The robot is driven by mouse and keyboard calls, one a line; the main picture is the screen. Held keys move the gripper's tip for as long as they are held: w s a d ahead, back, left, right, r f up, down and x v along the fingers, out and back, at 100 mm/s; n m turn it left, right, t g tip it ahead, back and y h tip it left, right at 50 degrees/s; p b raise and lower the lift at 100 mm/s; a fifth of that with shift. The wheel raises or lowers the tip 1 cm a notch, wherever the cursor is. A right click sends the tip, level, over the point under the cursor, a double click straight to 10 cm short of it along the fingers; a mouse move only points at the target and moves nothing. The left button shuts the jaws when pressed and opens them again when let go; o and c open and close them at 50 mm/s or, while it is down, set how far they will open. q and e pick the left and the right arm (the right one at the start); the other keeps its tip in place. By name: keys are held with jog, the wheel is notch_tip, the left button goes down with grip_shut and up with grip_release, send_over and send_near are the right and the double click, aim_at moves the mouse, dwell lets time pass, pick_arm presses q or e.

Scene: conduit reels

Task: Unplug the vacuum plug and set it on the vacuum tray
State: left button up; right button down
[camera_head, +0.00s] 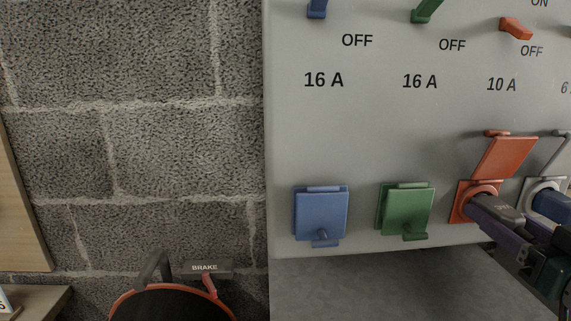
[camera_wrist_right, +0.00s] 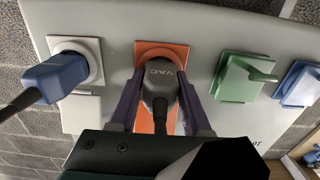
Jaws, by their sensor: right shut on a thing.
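The vacuum plug (camera_wrist_right: 160,80), dark grey and marked VAC, sits at the orange socket (camera_wrist_right: 158,50) in the right wrist view. In the head view the plug (camera_head: 495,208) points into the orange socket (camera_head: 463,204), whose orange cover (camera_head: 506,157) is raised. I cannot tell whether it is fully seated. My right gripper (camera_wrist_right: 158,100) is shut on the plug, one purple finger on each side; it also shows in the head view (camera_head: 503,222). The plug's cord runs back toward the wrist. The vacuum tray cannot be made out. My left gripper is not in view.
A blue plug (camera_wrist_right: 55,78) sits in the neighbouring socket, close to my gripper. The green cover (camera_head: 405,208) and blue cover (camera_head: 321,213) are closed. Switches (camera_head: 516,28) line the panel above. A reel with a brake lever (camera_head: 209,287) stands at lower left, near a shelf (camera_head: 40,300).

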aim_at(518, 231)
dwell(0.5)
jog(key=shift+r, duration=0.1)
jog(key=shift+s+p, duration=0.4)
jog(key=shift+s, duration=0.35)
jog(key=shift+s+d+p, duration=0.15)
jog(key=shift+s+p, duration=0.35)
jog(key=shift+s, duration=0.65)
jog(key=shift+s+d+p, duration=0.1)
jog(key=shift+s+p, duration=0.4)
jog(key=shift+s, duration=0.6)
